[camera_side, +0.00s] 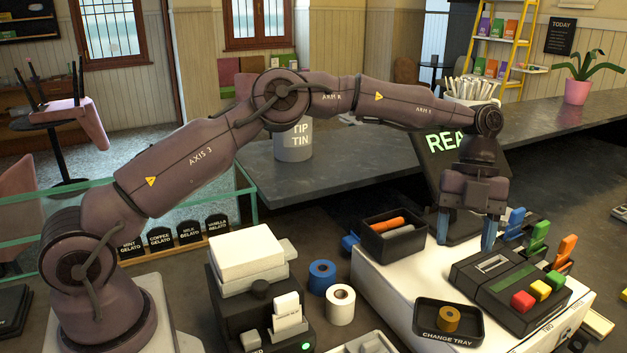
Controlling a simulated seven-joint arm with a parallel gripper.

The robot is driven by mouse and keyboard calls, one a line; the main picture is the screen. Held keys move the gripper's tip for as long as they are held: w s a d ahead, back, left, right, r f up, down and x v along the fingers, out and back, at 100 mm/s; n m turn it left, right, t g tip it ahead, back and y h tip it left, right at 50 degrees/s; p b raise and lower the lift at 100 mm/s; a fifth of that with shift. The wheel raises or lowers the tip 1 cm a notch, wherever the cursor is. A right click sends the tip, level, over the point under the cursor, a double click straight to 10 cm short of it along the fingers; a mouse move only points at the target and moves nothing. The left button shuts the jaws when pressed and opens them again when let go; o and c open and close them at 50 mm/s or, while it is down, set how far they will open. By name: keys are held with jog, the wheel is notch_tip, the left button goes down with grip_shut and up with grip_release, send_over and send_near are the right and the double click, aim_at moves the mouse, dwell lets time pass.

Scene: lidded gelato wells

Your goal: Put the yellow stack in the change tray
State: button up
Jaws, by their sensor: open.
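The change tray (424,335) is a black, labelled tray at the front of the white counter unit. A short dark-yellow cylinder (448,318), which looks like the yellow stack, stands upright inside it. My gripper (466,230) points down with its two blue fingers spread apart and nothing between them. It is behind the change tray and higher in the picture, between a black box and a control box. The gripper is clear of the yellow stack.
The black box (392,246) holds an orange and a grey piece. The control box (510,293) has red, yellow and green buttons and coloured levers beside it. A blue roll (322,277), a white roll (340,304) and a receipt printer (262,308) stand left. A screen (450,160) stands behind my gripper.

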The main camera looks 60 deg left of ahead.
jog(key=s+a+r+n+t+y, duration=0.3)
jog(key=s+a+r+n+t, duration=0.15)
jog(key=s+r+n, duration=0.85)
jog(key=s+a+n+t, duration=0.2)
jog(key=s+a+n, duration=0.2)
jog(key=s+n, duration=0.3)
jog(key=s+a+f+n+t, duration=0.1)
jog(key=s+a+n+t, duration=0.1)
jog(key=s+a+n, duration=0.2)
jog(key=shift+s+n, duration=1.5)
jog(key=shift+s, duration=2.05)
